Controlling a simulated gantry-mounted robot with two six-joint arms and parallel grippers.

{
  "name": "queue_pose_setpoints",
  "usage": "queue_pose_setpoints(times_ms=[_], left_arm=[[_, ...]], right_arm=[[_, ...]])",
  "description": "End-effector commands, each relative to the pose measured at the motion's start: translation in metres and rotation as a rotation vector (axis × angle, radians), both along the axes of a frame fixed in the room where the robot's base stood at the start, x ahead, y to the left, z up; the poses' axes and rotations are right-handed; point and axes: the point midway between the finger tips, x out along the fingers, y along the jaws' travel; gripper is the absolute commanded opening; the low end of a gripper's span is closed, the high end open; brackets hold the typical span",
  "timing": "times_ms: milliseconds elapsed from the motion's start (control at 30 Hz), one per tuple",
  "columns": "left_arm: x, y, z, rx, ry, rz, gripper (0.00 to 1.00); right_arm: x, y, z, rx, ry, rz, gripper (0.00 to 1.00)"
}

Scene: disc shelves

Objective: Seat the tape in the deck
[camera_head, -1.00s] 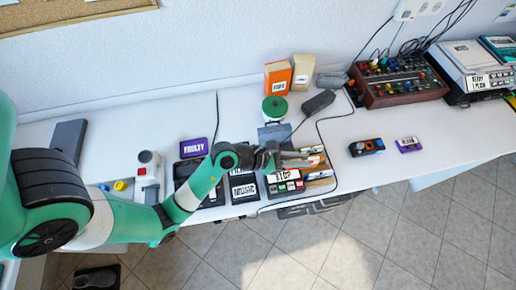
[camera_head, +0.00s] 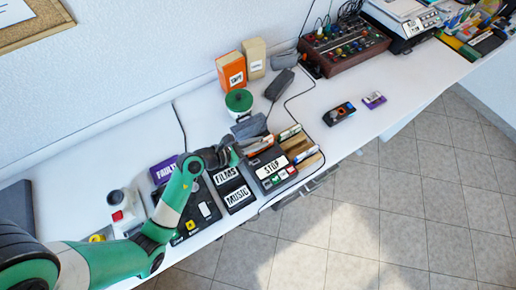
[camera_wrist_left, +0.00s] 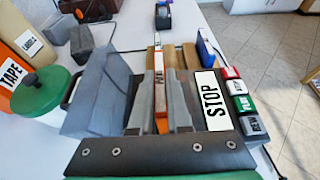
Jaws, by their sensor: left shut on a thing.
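My left gripper (camera_head: 240,151) is over the deck (camera_head: 262,184), its grey fingers shut on a thin tape (camera_wrist_left: 159,80). In the left wrist view the tape stands on edge between the fingertips, with a white label strip and orange ends. The deck is dark, with a white STOP label (camera_wrist_left: 211,100) and coloured buttons (camera_wrist_left: 239,103) on the right. A raised grey panel (camera_wrist_left: 98,92) stands left of the fingers. The fingers hide the deck's slot, so I cannot tell whether the tape touches it. My right gripper is not in view.
A wooden rack with several tapes (camera_head: 302,150) stands beside the deck. Black FILMS and MUSIC boxes (camera_head: 237,198) lie left of it. A green-lidded pot (camera_head: 239,101) and orange TAPE box (camera_head: 231,71) stand behind.

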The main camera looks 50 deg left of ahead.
Motion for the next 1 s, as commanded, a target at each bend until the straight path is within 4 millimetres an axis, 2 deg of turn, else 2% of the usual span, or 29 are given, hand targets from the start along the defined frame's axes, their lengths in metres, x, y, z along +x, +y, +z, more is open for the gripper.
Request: queue_pose_setpoints(times_ms=[33,100,167,533,567,700,1000], left_arm=[[0.000,0.000,-0.013,-0.001,0.002,0.001,0.00],[-0.001,0.000,-0.027,-0.002,0.003,0.000,0.00],[0.000,0.000,-0.034,-0.002,0.002,0.000,0.00],[0.000,0.000,-0.036,-0.001,0.001,0.000,0.00],[0.000,0.000,-0.036,0.000,0.001,0.000,0.19],[0.000,0.000,-0.035,-0.001,0.001,-0.001,0.44],[0.000,0.000,-0.034,-0.001,0.001,-0.001,0.45]], right_arm=[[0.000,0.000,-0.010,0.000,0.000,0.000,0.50],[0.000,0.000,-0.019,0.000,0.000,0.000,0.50],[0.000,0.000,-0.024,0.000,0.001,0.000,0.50],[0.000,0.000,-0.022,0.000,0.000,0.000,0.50],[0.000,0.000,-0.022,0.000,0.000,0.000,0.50],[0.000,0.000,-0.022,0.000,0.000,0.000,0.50],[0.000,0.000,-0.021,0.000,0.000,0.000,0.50]])
